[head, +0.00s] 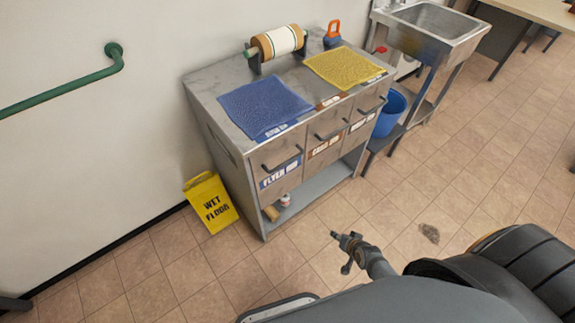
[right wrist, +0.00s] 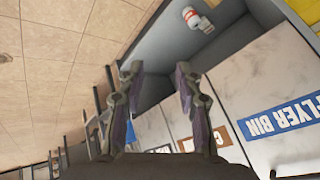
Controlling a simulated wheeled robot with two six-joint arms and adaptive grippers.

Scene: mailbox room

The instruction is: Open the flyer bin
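The flyer bin (head: 272,157) is the left drawer of the metal cabinet, marked by a blue label and fitted with a dark bar handle (head: 283,162). Its front sits flush with the drawers beside it, so it looks shut. In the right wrist view the flyer bin (right wrist: 282,92) shows upside down at the right. My right gripper (head: 343,247) hangs over the floor in front of the cabinet, apart from the handle. In the right wrist view the right gripper (right wrist: 158,78) has its fingers spread with nothing between them. My left gripper is not in view.
Blue (head: 262,105) and yellow (head: 344,67) mats and a roll (head: 277,42) lie on the cabinet top. A yellow wet-floor sign (head: 211,203) stands left of it, a blue bucket (head: 391,112) right. Floor in front is mostly clear.

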